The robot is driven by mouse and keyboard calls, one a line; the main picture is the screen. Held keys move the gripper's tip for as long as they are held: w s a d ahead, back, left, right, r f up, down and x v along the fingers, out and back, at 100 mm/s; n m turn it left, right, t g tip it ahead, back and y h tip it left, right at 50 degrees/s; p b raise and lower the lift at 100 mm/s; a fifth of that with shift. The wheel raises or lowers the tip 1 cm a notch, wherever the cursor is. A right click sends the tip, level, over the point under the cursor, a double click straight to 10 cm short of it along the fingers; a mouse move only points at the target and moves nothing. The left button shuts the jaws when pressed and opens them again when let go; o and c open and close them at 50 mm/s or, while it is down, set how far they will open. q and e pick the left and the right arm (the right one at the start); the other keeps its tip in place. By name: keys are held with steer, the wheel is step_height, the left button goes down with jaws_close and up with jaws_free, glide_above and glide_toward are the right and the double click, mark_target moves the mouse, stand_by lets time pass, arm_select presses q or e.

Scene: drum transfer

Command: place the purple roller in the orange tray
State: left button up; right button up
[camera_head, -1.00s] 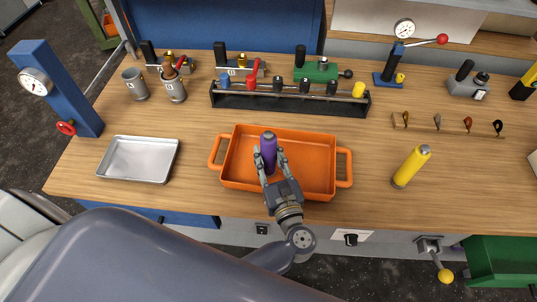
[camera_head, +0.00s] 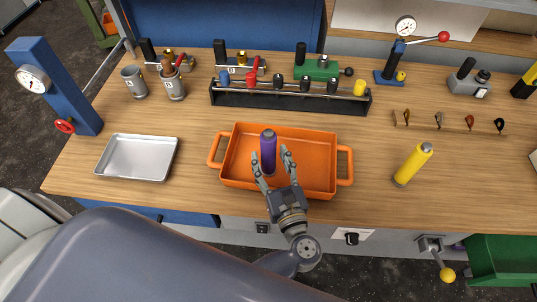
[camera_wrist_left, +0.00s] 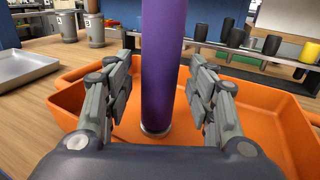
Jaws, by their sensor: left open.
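The purple roller (camera_head: 268,153) stands upright inside the orange tray (camera_head: 318,178), left of the tray's middle. In the left wrist view the purple roller (camera_wrist_left: 161,65) rises between the two fingers, with a gap on each side, and its lower end is at the floor of the orange tray (camera_wrist_left: 265,125). My left gripper (camera_head: 272,168) is open at the near side of the roller, fingers spread. It also shows in the left wrist view (camera_wrist_left: 160,95), with fingers apart from the roller. My right gripper is not in view.
A silver tray (camera_head: 138,158) lies to the left and a yellow cylinder (camera_head: 412,165) stands to the right. A black rack (camera_head: 290,101) with several coloured knobs is behind the orange tray. Two grey cups (camera_head: 135,84) stand at back left. Bare wood lies beside the orange tray.

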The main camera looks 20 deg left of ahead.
arm_select(q)
steer(key=b+v, duration=0.2)
steer(key=v, duration=0.6)
steer(key=shift+s+d+f+b, duration=0.15)
steer(key=shift+s+b, duration=0.1)
steer(key=shift+b, duration=0.15)
steer(key=shift+s+d, duration=0.4)
steer(key=shift+s, duration=0.1)
